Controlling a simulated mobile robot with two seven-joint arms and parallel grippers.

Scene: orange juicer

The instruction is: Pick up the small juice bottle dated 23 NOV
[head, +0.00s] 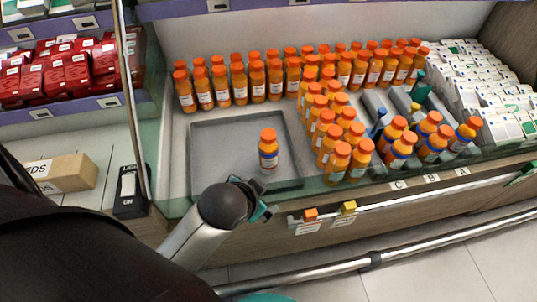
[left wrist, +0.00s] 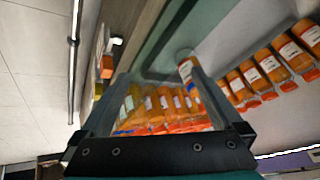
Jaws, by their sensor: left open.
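A single small orange juice bottle (head: 268,152) with an orange cap and white-and-blue label stands upright on the grey tray (head: 215,128). Its date is too small to read. My left gripper (head: 266,203) is at the tray's front edge, just in front of and below this bottle, apart from it. In the left wrist view the left gripper (left wrist: 160,95) is open, its two fingers spread with nothing clasped. A bottle with a white label (left wrist: 187,68) shows near the right finger there, partly hidden; I cannot tell surely which one it is.
Rows of similar orange bottles (head: 257,82) stand behind and right of the tray. Larger bottles (head: 402,150) stand in grey slots, with white cartons (head: 490,85) beyond. A glass front edge and metal rail (head: 375,258) run along the front. The tray's left half is clear.

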